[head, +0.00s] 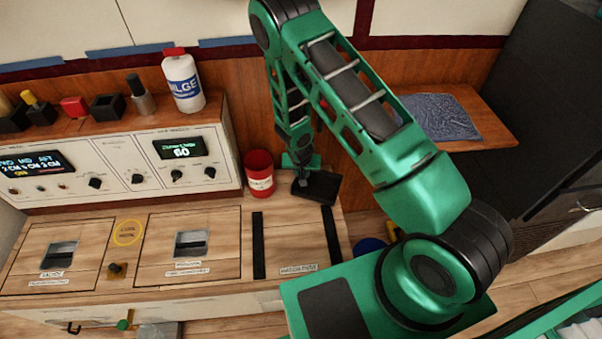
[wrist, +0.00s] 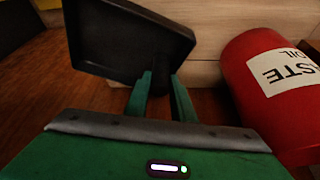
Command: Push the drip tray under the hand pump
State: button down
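The likely drip tray is a dark, shallow, square tray with a raised rim (head: 322,186), at the back of the wooden counter. The wrist view shows it up close at the upper left (wrist: 125,38). I cannot make out a hand pump; my arm covers part of the scene.
A red waste oil can (head: 260,174) stands just left of the tray, also close at right in the wrist view (wrist: 275,85). Two black strips (head: 258,245) lie along the counter, with bare wood between them. A white control panel (head: 120,165) stands further left.

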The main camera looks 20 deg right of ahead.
jog(key=shift+w+a, duration=0.1)
jog(key=shift+w+a, duration=0.35)
jog(key=shift+a, duration=0.25)
jog(key=shift+w+a, duration=0.3)
jog(key=shift+a, duration=0.55)
jog(key=c, duration=1.4)
grip_release()
jog(key=shift+d, duration=0.1)
jog(key=shift+c, duration=0.2)
jog(key=v, duration=1)
jog(key=shift+r, duration=0.3)
